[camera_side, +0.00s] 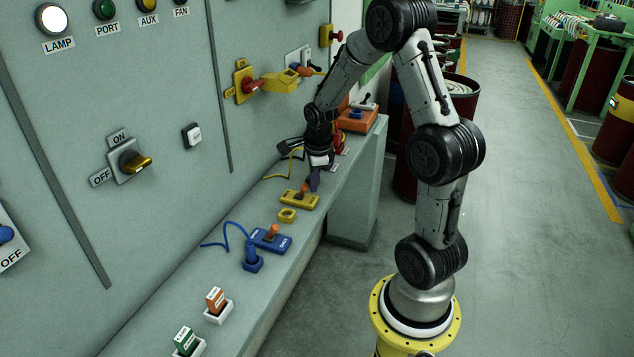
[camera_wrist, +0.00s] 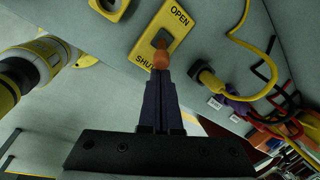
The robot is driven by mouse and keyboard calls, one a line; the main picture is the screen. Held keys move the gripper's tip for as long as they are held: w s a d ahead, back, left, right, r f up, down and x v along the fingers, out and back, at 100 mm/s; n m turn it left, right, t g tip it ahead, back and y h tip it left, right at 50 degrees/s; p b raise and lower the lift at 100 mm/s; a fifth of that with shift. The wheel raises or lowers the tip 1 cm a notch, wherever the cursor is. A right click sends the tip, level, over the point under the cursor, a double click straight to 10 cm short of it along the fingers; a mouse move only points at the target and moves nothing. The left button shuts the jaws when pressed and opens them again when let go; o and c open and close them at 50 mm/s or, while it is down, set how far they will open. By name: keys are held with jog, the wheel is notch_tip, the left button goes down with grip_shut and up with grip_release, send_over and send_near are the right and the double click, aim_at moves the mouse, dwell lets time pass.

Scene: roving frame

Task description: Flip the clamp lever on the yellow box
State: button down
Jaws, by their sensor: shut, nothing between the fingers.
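The yellow box (camera_side: 292,203) lies flat on the bench ledge; in the wrist view its top (camera_wrist: 182,30) reads OPEN at the upper end and SHUT at the lower end. Its clamp lever (camera_side: 304,188) has an orange tip and a dark base. The lever (camera_wrist: 161,58) stands up from the middle of the box in the wrist view; which end it leans to is hard to tell. My gripper (camera_side: 314,185) is shut and empty, beside the lever. In the wrist view the dark fingertips (camera_wrist: 161,76) are right at the orange tip; contact cannot be told.
A yellow ring-like socket (camera_side: 287,215) and a blue box with an orange lever (camera_side: 270,238) sit nearer on the ledge. A yellow cable plug (camera_wrist: 207,80) and red and black cables (camera_wrist: 285,110) lie close by. The panel wall (camera_side: 150,90) borders the ledge.

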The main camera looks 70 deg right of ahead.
jog(key=shift+w+r+g, duration=0.25)
jog(key=shift+w+g, duration=0.2)
jog(key=shift+g, duration=0.35)
jog(key=shift+w+r+g, duration=0.1)
jog(key=shift+w+g, duration=0.3)
jog(key=shift+g, duration=0.3)
jog(key=shift+w+r, duration=0.25)
jog(key=shift+w, duration=0.9)
jog(key=shift+r, duration=0.2)
jog(key=shift+r, duration=0.65)
jog(key=shift+s, duration=0.1)
